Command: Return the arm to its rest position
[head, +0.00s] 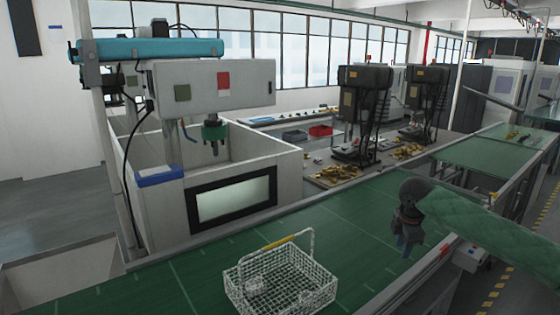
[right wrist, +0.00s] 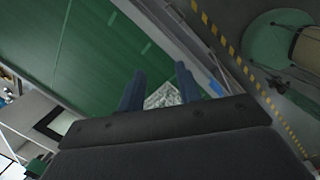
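My right gripper (head: 405,246) hangs over the right edge of the green conveyor, with its blue fingers pointing down. In the right wrist view the two fingers (right wrist: 158,90) stand apart with nothing held between them. A white wire basket (head: 318,292) with a yellow grip on its raised handle stands on the conveyor, to the left of the gripper and well apart from it. Part of the basket also shows beyond the fingers in the right wrist view (right wrist: 163,96). My left gripper is not in view.
The white tank machine (head: 160,215) with a dark-framed panel stands behind the conveyor (head: 345,215). Bench machines (head: 362,105) and brass-coloured parts (head: 338,172) lie farther back. The conveyor's metal rail (head: 405,285) runs below the gripper. Yellow floor markings (head: 490,300) lie at right.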

